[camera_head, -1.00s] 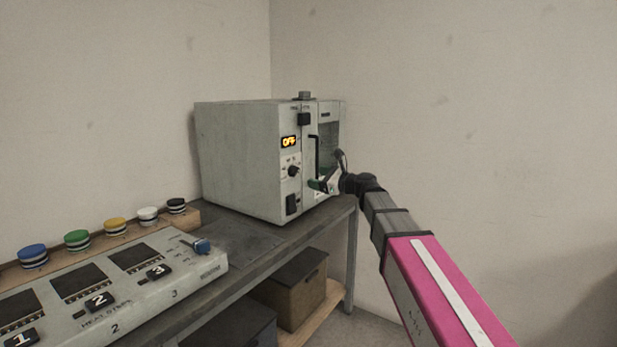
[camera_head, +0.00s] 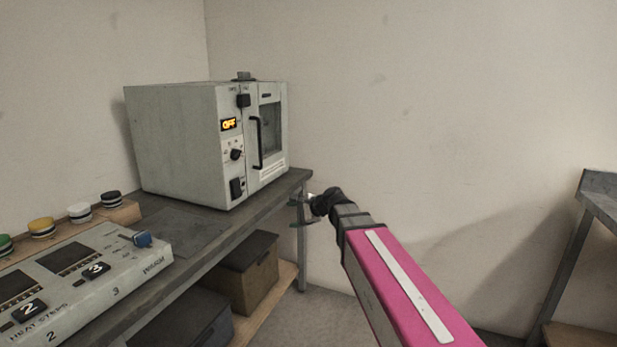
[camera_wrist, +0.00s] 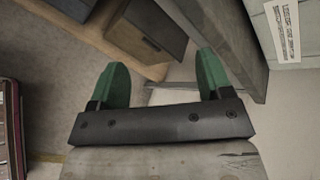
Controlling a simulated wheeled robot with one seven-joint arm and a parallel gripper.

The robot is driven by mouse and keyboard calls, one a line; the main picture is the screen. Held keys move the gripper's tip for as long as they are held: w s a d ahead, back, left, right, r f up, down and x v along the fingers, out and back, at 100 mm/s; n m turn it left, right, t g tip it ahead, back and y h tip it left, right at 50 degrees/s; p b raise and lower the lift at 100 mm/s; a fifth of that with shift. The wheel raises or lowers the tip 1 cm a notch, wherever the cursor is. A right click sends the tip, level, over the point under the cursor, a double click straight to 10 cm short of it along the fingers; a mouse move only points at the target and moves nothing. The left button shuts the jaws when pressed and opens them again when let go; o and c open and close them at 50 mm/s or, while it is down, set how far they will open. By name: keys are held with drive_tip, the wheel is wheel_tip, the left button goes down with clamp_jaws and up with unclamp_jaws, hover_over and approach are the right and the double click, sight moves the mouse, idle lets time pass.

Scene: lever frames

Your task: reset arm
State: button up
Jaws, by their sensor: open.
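My arm, with a pink upper link, reaches from the lower right of the head view toward the right end of the workbench (camera_head: 262,193). My gripper (camera_head: 302,212) is beside the bench's end, right of and below the oven, and looks small and partly hidden by my wrist there. In the wrist view my gripper (camera_wrist: 162,85) shows two green fingers spread wide with nothing between them. Behind them are the floor, the lower shelf and the bench edge.
A grey oven (camera_head: 180,140) with an "OFF" display stands on the bench, its door closed. A heat-steps panel (camera_head: 85,275) and several coloured knobs are at left. Boxes (camera_head: 240,272) sit on the lower shelf. Another table (camera_head: 600,200) stands at far right. Floor between is clear.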

drive_tip(key=s+d+f+n+g+h, duration=0.2)
drive_tip(key=s+d+f+n+h, duration=0.3)
drive_tip(key=s+d+f, duration=0.4)
drive_tip(key=s+d+f+n+g+h, duration=0.3)
drive_tip(key=s+d+f+n+h, duration=0.2)
drive_tip(key=d+f, duration=1)
drive_tip(key=s+d+n, duration=0.1)
drive_tip(key=s, duration=0.2)
drive_tip(key=shift+s+d+f+n+h, duration=0.2)
drive_tip(key=shift+s+f+n+h, duration=0.15)
drive_tip(key=shift+s+n+h, duration=0.05)
